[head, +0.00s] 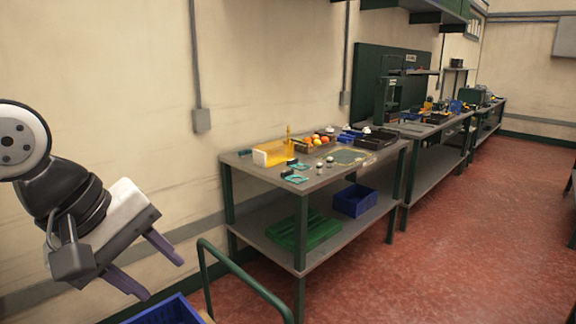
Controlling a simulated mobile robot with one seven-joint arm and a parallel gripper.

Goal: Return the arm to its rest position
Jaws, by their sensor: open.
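My arm reaches in from the left edge in the head view. My gripper (152,268) is at the lower left, its two purple-grey fingers apart with nothing visible between them. It hangs in the air, left of the nearest workbench (262,178) and clear of it. Several orange and red round fruits (318,140) sit in a container near the back of that bench.
A green rail (240,280) and a blue crate (165,312) stand low in front, just below my gripper. A yellow bin (273,153) is on the bench. A green crate (302,230) and a blue bin (355,200) fill its lower shelf. Red floor lies open at right.

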